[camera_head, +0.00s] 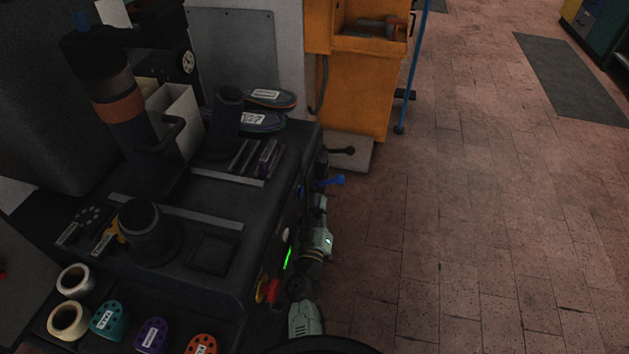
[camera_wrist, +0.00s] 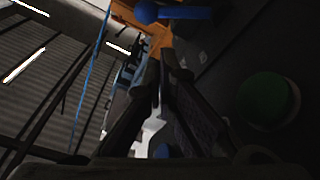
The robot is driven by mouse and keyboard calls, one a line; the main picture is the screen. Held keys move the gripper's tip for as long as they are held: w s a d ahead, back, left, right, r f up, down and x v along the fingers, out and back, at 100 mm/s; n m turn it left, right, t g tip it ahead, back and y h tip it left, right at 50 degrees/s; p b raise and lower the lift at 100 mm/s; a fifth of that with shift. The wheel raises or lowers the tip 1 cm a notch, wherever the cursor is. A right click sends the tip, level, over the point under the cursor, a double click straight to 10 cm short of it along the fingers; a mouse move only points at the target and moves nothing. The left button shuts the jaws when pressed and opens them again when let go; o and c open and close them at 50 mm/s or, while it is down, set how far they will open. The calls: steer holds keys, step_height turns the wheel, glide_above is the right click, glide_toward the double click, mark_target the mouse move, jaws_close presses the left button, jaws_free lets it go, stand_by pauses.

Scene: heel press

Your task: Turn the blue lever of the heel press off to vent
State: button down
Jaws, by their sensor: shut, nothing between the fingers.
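The blue lever (camera_head: 329,182) sticks out to the right from the side of the heel press (camera_head: 190,215). In the wrist view the blue lever (camera_wrist: 184,13), with a round knob at its left end, lies across the top, past my fingertips. My gripper (camera_head: 320,202) is just below the lever in the head view, at the press's right side. In the wrist view my gripper (camera_wrist: 163,58) has its fingers together with nothing between them. A gap shows between fingertips and lever in the wrist view; I cannot tell the depth between them.
A dark green round button (camera_wrist: 268,98) is on the press panel at right in the wrist view. An orange cabinet (camera_head: 352,90) stands behind. The floor (camera_head: 450,230) at right is clear.

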mark_target(328, 182)
steer(key=shift+s+a+f, duration=0.15)
steer(key=shift+f, duration=0.4)
steer(key=w+d+r+b, duration=0.1)
steer(key=w, duration=0.9)
steer(key=shift+r, duration=0.15)
steer(key=shift+d, duration=0.2)
steer(key=shift+d+f+m+b, duration=0.15)
steer(key=shift+f+m+b, duration=0.05)
steer(key=shift+m+b, duration=0.2)
